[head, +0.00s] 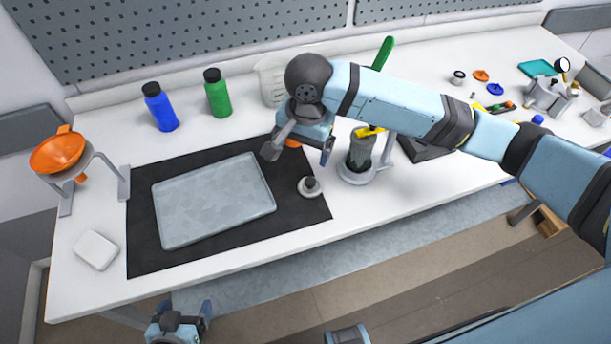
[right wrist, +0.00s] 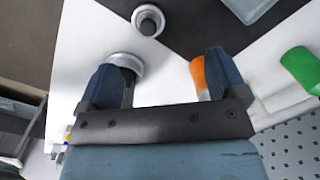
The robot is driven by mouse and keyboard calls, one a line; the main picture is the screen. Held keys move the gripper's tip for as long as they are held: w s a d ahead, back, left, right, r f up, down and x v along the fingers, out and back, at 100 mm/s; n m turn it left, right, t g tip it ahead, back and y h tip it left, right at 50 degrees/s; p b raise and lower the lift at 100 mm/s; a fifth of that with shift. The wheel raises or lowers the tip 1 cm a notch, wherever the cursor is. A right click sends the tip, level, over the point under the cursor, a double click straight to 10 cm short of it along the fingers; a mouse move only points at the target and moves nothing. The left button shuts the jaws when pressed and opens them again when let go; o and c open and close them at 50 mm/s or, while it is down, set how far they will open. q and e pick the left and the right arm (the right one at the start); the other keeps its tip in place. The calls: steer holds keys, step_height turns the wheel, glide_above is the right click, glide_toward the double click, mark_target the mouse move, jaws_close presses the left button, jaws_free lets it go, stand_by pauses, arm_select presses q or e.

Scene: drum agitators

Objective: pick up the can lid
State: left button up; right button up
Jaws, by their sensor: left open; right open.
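The can lid (head: 310,187) appears to be the small pale round disc with a dark knob, lying flat on the right edge of the black mat. It also shows at the top of the right wrist view (right wrist: 148,20). My right gripper (head: 298,152) is open and empty, a little behind and left of the lid and apart from it. In the right wrist view its fingers (right wrist: 163,80) are spread, with the lid beyond them. My left gripper (head: 180,318) is open at the bottom, in front of the table's edge, away from the lid.
A dark can (head: 360,152) in a pale round-based stand is close right of my right gripper. An orange object (head: 293,143) lies behind that gripper, partly hidden. A grey tray (head: 213,202) covers much of the mat (head: 140,262). Green (head: 217,95) and blue (head: 160,108) bottles stand behind.

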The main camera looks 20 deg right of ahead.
mark_target(310, 180)
steer(key=shift+m+h, duration=0.3)
steer(key=shift+h, duration=0.1)
steer(key=f, duration=0.2)
steer(key=d+f, duration=0.1)
steer(key=f, duration=0.4)
steer(key=shift+w+d+f, duration=0.15)
steer(key=shift+w+f, duration=0.1)
steer(key=shift+f, duration=0.05)
steer(key=f, duration=0.5)
steer(key=shift+s+d, duration=0.2)
steer(key=shift+s, duration=0.1)
steer(key=c, duration=1)
